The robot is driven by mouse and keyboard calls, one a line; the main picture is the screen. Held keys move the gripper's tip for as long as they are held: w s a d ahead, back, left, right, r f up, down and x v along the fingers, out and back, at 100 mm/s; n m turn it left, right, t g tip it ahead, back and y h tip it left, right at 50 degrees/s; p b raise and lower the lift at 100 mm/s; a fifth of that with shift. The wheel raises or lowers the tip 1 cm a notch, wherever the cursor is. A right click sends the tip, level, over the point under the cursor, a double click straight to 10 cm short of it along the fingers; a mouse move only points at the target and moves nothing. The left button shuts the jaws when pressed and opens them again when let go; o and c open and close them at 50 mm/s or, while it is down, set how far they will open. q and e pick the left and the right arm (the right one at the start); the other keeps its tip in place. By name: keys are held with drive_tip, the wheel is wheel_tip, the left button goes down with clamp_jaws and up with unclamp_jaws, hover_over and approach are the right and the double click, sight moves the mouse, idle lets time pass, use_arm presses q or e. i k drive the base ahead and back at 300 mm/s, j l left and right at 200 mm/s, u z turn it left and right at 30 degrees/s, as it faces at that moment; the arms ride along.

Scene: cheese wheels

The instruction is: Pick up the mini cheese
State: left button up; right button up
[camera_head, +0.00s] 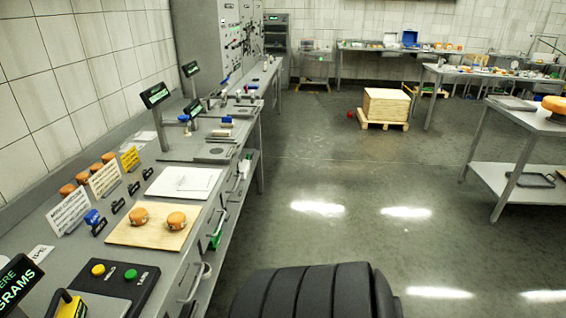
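Two small orange cheese wheels, the left one (138,215) and the right one (176,221), sit apart on a light wooden board (128,236) on the left counter. Several more small orange wheels, one of them the nearest to the wall's left end (68,189), stand in a row along the wall behind white and yellow cards. I cannot tell from the picture which one is the mini cheese. Neither of my grippers is in view.
The grey counter (60,255) runs along the left wall, with a black button panel (112,288), a white sheet (183,182) and small screens. A large orange wheel (553,104) lies on the right table (525,118).

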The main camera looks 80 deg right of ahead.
sight(139, 217)
drive_tip(key=z, duration=1.55)
